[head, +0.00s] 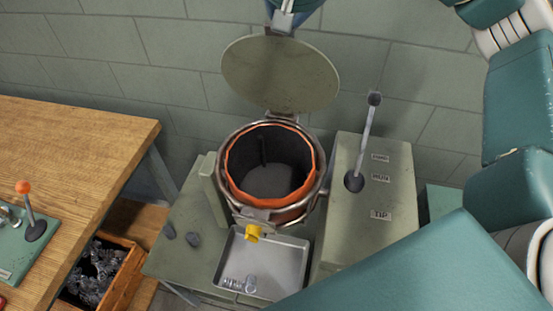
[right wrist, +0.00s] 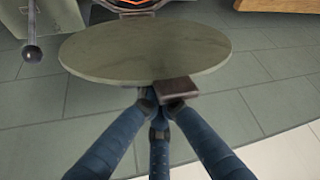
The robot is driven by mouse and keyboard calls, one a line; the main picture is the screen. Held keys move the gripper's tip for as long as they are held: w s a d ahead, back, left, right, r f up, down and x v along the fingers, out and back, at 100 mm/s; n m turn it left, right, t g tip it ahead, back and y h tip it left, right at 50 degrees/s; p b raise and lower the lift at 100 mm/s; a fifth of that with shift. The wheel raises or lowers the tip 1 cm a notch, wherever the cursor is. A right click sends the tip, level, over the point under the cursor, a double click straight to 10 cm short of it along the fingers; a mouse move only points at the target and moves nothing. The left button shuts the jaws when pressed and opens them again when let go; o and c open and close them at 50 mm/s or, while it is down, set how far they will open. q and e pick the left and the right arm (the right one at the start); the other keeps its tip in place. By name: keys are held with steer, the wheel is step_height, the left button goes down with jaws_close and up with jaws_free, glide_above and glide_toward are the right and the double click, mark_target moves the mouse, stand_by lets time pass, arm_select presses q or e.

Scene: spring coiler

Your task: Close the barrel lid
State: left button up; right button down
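The barrel (head: 310,193) stands open in the middle of the head view, with an orange inner rim and a dark inside. Its round grey-green lid (head: 280,60) is raised on the hinge at the back of the rim. The lid's outer side fills the upper middle of the right wrist view (right wrist: 145,45). My right gripper (right wrist: 160,103) is at the lid's edge, its blue fingers drawn close together. A brown block (right wrist: 178,90) at that edge overlaps one fingertip; I cannot tell if it is gripped. My left gripper is not in view.
A box with a black lever (head: 366,145) stands right of the barrel. A metal tray (head: 270,262) lies in front, below a yellow piece (head: 253,233). A wooden table (head: 75,150) is at left, above a crate of metal scraps (head: 122,278). A block wall stands behind.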

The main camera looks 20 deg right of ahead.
mark_target(276, 56)
steer(key=shift+f, duration=0.1)
steer(key=shift+s+a+f+b, duration=0.3)
steer(key=shift+s+a+b, duration=0.15)
steer(key=shift+s, duration=0.15)
steer(key=shift+s+a+f+b, duration=0.3)
steer(key=shift+s+a+b, duration=0.15)
steer(key=shift+s, duration=0.15)
steer(key=shift+s+a+f, duration=0.2)
steer(key=shift+s+a, duration=0.25)
steer(key=shift+s, duration=0.2)
steer(key=shift+s+a+f+b, duration=0.65)
steer(key=shift+s+b, duration=0.1)
steer(key=shift+s, duration=0.1)
steer(key=shift+s+a+f+b, duration=0.6)
steer(key=shift+s+b, duration=0.15)
steer(key=shift+s, duration=0.05)
